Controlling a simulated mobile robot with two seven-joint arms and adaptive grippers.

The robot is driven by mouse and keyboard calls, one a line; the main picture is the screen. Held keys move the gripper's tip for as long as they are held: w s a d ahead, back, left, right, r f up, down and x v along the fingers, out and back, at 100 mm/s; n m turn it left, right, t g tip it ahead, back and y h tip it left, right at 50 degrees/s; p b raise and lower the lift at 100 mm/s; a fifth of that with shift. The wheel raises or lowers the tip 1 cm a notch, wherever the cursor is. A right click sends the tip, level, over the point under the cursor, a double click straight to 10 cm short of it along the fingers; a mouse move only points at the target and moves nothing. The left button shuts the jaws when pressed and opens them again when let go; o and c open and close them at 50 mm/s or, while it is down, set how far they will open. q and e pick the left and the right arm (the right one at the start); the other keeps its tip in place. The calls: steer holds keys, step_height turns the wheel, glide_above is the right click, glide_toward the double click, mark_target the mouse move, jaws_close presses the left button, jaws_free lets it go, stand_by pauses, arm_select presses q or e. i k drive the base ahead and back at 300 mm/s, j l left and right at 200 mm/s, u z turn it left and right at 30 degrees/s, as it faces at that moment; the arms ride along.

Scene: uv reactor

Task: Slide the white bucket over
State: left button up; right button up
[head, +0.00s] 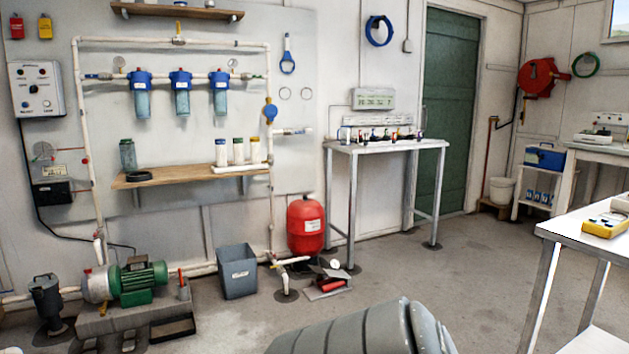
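A white bucket (501,190) stands upright at the back right, near the foot of the wall and right of the green door. It appears to rest on a low wooden base (494,208). It is small and far off in the head view. Its left side is close to a reddish upright pipe. Neither of my grippers is in view, and nothing is seen touching the bucket.
A blue-boxed shelf unit (540,178) stands just right of the bucket. A white table (590,229) fills the right foreground. A narrow bench (390,147) stands by the green door (447,115). A grey bin (237,272) sits left. Open concrete floor (450,262) lies between.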

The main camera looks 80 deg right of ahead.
mark_target(501, 187)
steer(key=z, duration=3.7)
steer(key=i+j+u, duration=0.15)
steer(key=i+u, duration=0.3)
steer(key=i, duration=0.15)
steer(key=i+j+u, duration=0.15)
steer(key=i+u, duration=0.3)
steer(key=i, duration=0.25)
steer(key=i+u, duration=0.45)
steer(key=i, duration=0.25)
steer(key=i+l+z, duration=0.1)
steer(key=i+z, duration=0.65)
steer(key=i+j+z, duration=0.2)
steer(key=i+z, duration=0.15)
steer(key=i+l+z, duration=0.15)
steer(key=i+z, duration=0.3)
steer(key=i, duration=0.3)
steer(key=i+j+z, duration=0.15)
steer(key=i+z, duration=0.25)
steer(key=i, duration=0.4)
steer(key=i+z, duration=0.15)
steer(key=i, duration=0.7)
steer(key=i+j+z, duration=0.1)
steer(key=i, duration=0.7)
